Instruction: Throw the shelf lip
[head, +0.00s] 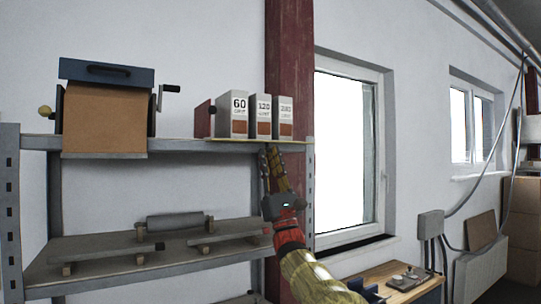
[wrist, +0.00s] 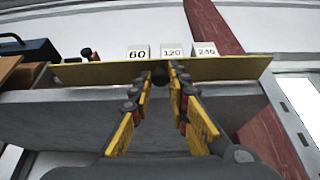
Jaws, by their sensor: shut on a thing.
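The shelf lip is a long yellow strip along the front edge of the upper shelf, seen in the wrist view (wrist: 225,68). In the head view it shows as a thin pale yellow line (head: 301,139) below the grit boxes. My gripper (head: 269,153) reaches up to the shelf front from below. In the wrist view my gripper's fingertips (wrist: 161,75) are shut on the middle of the lip, and the yellow-padded fingers spread wider toward the palm. The lip stands upright along the edge. The exact contact is partly hidden by the fingertips.
Boxes marked 60 (head: 239,117), 120 (head: 263,119) and a third grit box (head: 284,120) stand just behind the lip. A brown machine with a blue top (head: 104,128) stands left on the upper shelf (head: 205,146). A roller (head: 174,221) lies below. A window (head: 345,150) is right.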

